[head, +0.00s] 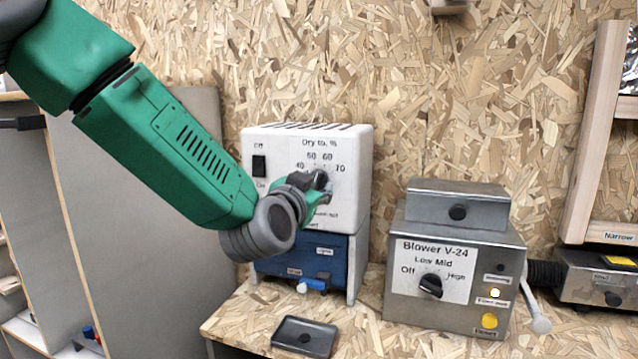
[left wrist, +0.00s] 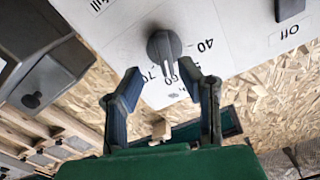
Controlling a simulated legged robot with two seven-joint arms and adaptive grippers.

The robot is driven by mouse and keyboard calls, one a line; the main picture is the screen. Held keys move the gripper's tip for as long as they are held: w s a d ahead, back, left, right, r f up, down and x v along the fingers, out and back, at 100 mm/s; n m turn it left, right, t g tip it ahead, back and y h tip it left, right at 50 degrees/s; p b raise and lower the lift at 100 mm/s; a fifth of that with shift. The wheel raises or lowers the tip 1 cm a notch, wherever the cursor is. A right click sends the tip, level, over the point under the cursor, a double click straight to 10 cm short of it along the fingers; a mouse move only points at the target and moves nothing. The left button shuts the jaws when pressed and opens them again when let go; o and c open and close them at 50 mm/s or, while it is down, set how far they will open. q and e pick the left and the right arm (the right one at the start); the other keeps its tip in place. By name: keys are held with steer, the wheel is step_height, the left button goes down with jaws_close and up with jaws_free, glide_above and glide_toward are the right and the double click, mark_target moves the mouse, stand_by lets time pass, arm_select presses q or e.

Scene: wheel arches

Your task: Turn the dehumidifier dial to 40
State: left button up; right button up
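The white dehumidifier (head: 345,155) stands against the chipboard wall, its panel marked "Dry to, %" with numbers from 40 at left to 70 at right. Its dark dial (head: 320,180) is partly covered by my left gripper (head: 317,193). In the left wrist view the panel appears upside down, and the dial (left wrist: 163,47) lies just beyond and between my left gripper's fingertips (left wrist: 160,74). The fingers are spread apart, with nothing between them that I can see. The dial's pale pointer line seems to be near 60. My right gripper is not in view.
A black Off/On switch (head: 259,165) is left of the dial. A blue unit (head: 335,258) sits under the dehumidifier. The grey Blower V-24 (head: 455,315) with its own knob stands to the right. A small dark tray (head: 304,348) lies on the bench in front.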

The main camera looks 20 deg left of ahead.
arm_select(q)
steer(key=shift+w+a+f, duration=0.1)
steer(key=shift+w+a, duration=0.15)
steer(key=shift+w, duration=0.8)
steer(key=shift+w+a, duration=0.3)
steer(key=shift+a, duration=0.1)
steer(key=shift+d, duration=0.35)
jaws_close()
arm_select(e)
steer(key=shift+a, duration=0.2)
arm_select(q)
steer(key=shift+a+n, duration=0.1)
steer(key=shift+n, duration=0.3)
steer(key=n+b, duration=0.1)
steer(key=n, duration=0.9)
steer(key=n+b, duration=0.1)
steer(key=n, duration=0.4)
steer(key=shift+a+f+b, duration=0.2)
steer(key=shift+a+b, duration=0.15)
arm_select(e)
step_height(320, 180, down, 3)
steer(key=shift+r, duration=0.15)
